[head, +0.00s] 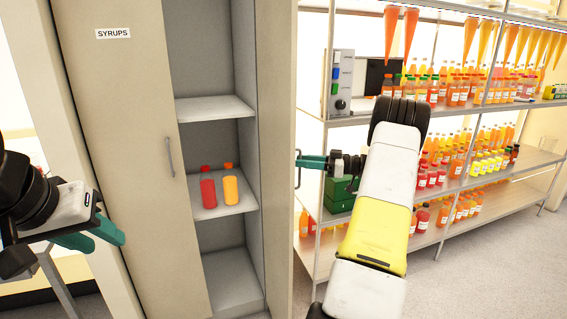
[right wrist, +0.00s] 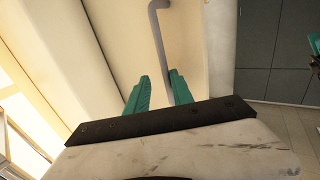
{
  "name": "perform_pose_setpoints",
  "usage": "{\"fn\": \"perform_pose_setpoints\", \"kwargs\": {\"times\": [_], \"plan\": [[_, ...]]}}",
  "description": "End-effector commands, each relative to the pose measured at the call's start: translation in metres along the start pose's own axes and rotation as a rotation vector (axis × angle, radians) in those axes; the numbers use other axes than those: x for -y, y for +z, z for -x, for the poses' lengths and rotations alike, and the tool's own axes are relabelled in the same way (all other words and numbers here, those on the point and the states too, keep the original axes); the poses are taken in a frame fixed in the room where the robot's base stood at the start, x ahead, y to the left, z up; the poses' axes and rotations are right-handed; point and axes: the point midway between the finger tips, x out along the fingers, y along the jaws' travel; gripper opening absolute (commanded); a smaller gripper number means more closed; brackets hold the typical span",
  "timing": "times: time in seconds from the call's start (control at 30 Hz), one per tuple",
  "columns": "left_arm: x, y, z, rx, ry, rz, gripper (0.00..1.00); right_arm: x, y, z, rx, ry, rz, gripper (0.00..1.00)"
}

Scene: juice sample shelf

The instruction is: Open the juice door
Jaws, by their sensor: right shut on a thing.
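The right-hand cabinet door (head: 276,120) stands swung outward, so the cabinet interior shows. Any label on its outer face is hidden in the head view. Its handle (head: 298,172) sticks out on the door's right side. My right gripper (head: 301,161) is shut on this handle. In the right wrist view the grey handle bar (right wrist: 164,45) runs between the two teal fingers (right wrist: 160,90). My left gripper (head: 98,236) is at the far left, empty, its two teal fingers apart, clear of the cabinet.
The left door (head: 125,130), labelled SYRUPS, has its own handle (head: 170,157). Inside the cabinet a red bottle (head: 208,188) and an orange bottle (head: 230,186) stand on a shelf (head: 205,210). A metal rack (head: 450,182) of juice bottles stands behind my right arm. Floor is clear at lower right.

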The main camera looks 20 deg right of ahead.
Motion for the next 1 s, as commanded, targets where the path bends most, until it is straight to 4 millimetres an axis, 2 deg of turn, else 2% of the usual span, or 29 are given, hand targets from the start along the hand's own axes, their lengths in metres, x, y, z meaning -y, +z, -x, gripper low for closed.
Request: {"fn": "perform_pose_setpoints", "kwargs": {"times": [0.27, 0.7, 0.8, 1.0], "plan": [[0.0, 0.0, 0.0, 0.0, 0.0, 0.0, 0.36, -0.001, 0.001, 0.003, 0.0, 0.002, 0.0, 0.18], [0.0, 0.0, 0.0, 0.0, 0.0, 0.0, 0.36, -0.001, 0.0, 0.07, 0.0, 0.004, 0.001, 0.18], [0.0, 0.0, 0.0, 0.0, 0.0, 0.0, 0.36, -0.001, 0.0, 0.077, 0.0, 0.003, 0.001, 0.18], [0.0, 0.0, 0.0, 0.0, 0.0, 0.0, 0.36, 0.0, 0.0, 0.08, -0.001, 0.001, 0.001, 0.18]]}}
